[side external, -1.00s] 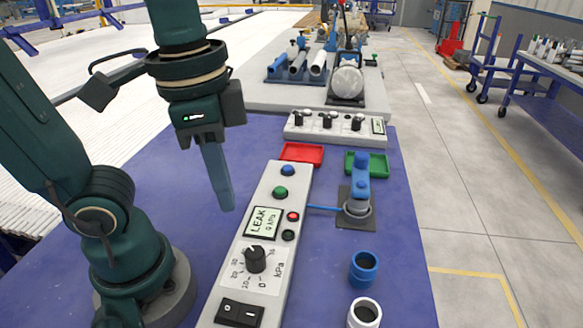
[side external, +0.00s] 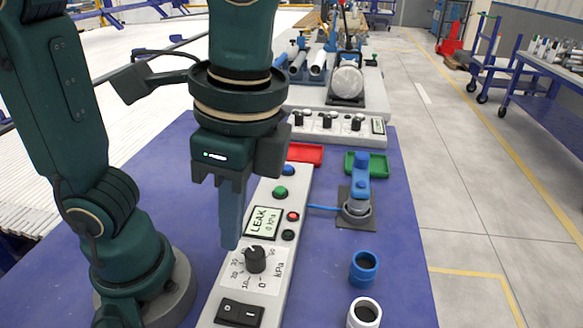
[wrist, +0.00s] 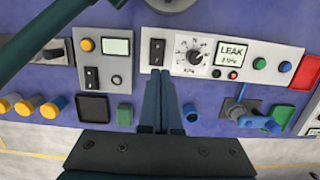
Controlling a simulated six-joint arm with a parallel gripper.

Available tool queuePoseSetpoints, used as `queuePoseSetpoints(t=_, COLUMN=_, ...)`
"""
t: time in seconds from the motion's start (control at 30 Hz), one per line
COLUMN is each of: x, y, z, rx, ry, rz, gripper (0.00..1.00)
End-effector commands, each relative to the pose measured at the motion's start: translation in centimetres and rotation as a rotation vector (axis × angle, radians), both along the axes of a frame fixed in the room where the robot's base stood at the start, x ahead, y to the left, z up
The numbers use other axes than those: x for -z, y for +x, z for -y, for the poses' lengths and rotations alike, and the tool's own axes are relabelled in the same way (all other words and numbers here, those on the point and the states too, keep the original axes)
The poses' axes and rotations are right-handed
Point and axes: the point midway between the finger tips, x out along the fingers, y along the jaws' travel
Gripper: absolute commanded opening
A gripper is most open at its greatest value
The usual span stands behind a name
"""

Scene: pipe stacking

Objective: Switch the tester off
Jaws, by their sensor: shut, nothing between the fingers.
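The tester (side external: 272,262) is a long light grey panel on the blue table. A black knob (side external: 256,259) sits on a kPa dial. The black rocker switch (side external: 240,312) is at the tester's near end and also shows in the wrist view (wrist: 157,52). My gripper (side external: 230,244) is shut and empty, pointing down beside the knob and above the panel's left edge. In the wrist view its fingertips (wrist: 160,74) appear just below the rocker switch.
A blue fitting on a dark plate (side external: 357,208) joins the tester by a blue hose. Blue (side external: 364,268) and white (side external: 364,313) pipe pieces stand at right. Red (side external: 305,153) and green (side external: 368,163) trays lie behind. In the wrist view, another panel (wrist: 118,70) with its own switch lies at left.

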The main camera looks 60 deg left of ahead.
Motion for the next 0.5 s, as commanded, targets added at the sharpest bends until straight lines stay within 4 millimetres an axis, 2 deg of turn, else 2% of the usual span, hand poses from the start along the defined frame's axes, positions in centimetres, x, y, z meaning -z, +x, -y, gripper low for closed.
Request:
queuePoseSetpoints(t=0.17, x=1.8, y=-0.3, z=-0.3, rx=-0.001, ry=0.002, rz=-0.003, gripper=0.0)
queuePoseSetpoints(t=0.5, x=7.4, y=-1.0, z=-0.9, rx=-0.002, ry=0.004, rz=-0.005, gripper=0.0)
